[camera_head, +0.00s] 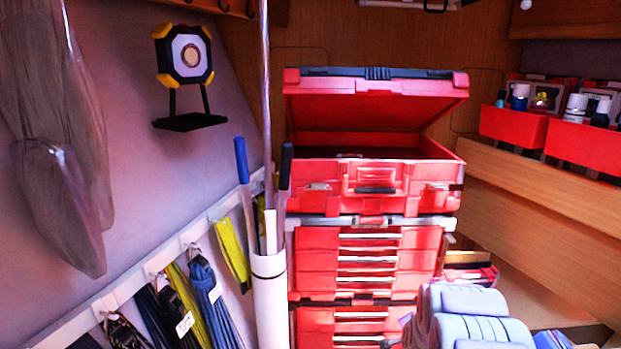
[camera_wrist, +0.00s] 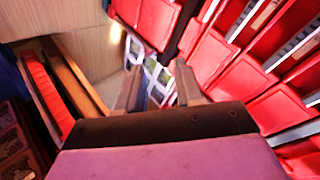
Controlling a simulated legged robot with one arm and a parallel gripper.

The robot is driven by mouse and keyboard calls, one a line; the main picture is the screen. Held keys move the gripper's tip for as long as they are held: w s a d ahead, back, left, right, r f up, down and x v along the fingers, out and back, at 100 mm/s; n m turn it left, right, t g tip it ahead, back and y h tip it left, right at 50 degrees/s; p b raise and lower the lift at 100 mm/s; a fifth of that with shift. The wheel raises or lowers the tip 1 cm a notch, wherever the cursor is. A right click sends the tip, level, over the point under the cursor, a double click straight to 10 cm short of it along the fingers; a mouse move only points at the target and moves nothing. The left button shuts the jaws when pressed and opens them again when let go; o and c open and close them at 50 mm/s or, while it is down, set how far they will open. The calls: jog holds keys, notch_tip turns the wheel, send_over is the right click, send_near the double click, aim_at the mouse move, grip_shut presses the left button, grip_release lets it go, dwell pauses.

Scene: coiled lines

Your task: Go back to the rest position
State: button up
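My gripper (camera_wrist: 157,92) shows at the bottom middle of the wrist view. Its two grey fingers stand apart, with no object seen held between them. Beyond the fingertips is a pale, patterned item (camera_wrist: 158,76), partly hidden and too small to make out. Red drawer fronts (camera_wrist: 215,55) fill the right of the wrist view, tilted in the picture. I cannot make out the gripper in the head view.
A red tool chest (camera_head: 375,185) with its lid raised stands mid-view. A white tube (camera_head: 269,300) holding long handles stands left of it. Red bins (camera_head: 515,124) with bottles sit on a wooden ledge at right. A yellow-black lamp (camera_head: 184,55) is on the left wall.

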jog(key=s+a+r+n+g+y, duration=0.1)
jog(key=s+a+r+n+g, duration=0.2)
jog(key=s, duration=0.4)
jog(key=s+a+r+n+g, duration=0.1)
jog(key=s+a+r, duration=0.3)
jog(key=s+r, duration=0.25)
jog(key=s+a+r+n+g+y, duration=0.1)
jog(key=s+a+r+n, duration=0.2)
jog(key=s, duration=0.4)
jog(key=s+a+r+n+g, duration=0.1)
jog(key=s+r+n+g, duration=0.1)
jog(key=s, duration=0.8)
jog(key=s+a+r+n+g, duration=0.2)
jog(key=s, duration=0.8)
jog(key=s+a+r+n+g, duration=0.2)
jog(key=s+r, duration=0.1)
jog(key=s, duration=0.6)
jog(key=shift+s+y, duration=0.4)
jog(key=shift+a, duration=0.45)
